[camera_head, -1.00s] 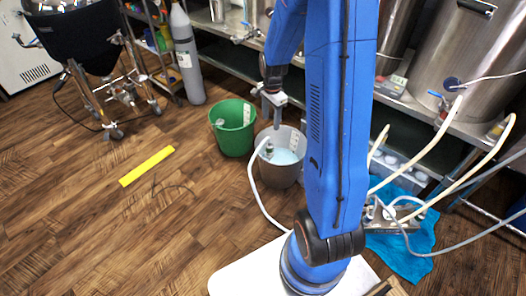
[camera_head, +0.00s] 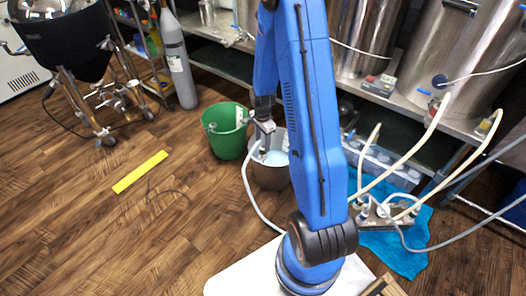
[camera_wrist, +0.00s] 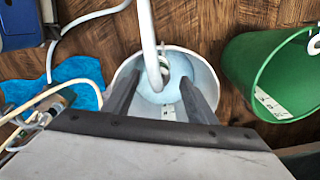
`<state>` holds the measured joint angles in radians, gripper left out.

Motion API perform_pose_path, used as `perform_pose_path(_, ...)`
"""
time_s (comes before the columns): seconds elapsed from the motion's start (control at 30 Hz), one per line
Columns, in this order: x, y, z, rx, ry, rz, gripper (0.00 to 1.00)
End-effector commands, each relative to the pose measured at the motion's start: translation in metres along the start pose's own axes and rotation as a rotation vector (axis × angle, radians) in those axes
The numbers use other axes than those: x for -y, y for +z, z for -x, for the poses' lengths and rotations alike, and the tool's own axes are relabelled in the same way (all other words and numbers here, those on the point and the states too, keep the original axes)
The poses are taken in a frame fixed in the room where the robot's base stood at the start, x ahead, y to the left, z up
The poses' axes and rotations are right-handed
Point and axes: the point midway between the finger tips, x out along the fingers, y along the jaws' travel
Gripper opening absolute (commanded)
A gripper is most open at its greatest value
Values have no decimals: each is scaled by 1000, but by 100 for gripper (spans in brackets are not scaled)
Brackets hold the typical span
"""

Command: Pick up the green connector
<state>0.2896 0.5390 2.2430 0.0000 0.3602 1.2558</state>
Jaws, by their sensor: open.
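A pale hose (camera_wrist: 147,30) runs over the rim of the grey-white bucket (camera_head: 271,178) into bluish liquid (camera_wrist: 178,75); the bucket also shows in the wrist view (camera_wrist: 203,67). A small greenish part at the hose end (camera_wrist: 163,66) shows inside the bucket, probably the green connector, partly hidden by the hose. My gripper (camera_head: 264,128) is over the bucket, pointing down. In the wrist view my gripper (camera_wrist: 158,88) is open, its two dark fingers on either side of the hose end. I cannot tell whether they touch it.
A green bucket (camera_head: 226,132) stands close beside the grey one. Steel tanks and a shelf stand behind. A blue cloth (camera_head: 405,250) with a metal fitting and hoses lies at right. A yellow strip (camera_head: 140,172) lies on the open wood floor at left.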

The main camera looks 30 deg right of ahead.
Motion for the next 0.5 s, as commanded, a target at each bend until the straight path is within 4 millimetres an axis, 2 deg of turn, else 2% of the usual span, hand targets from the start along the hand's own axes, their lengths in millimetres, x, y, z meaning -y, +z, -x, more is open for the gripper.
perform_pose_path(0.33, -1, 0, -17, 0, 1, 0, 52)
perform_pose_path(0.5, -2, -2, -37, 1, 3, 0, 52)
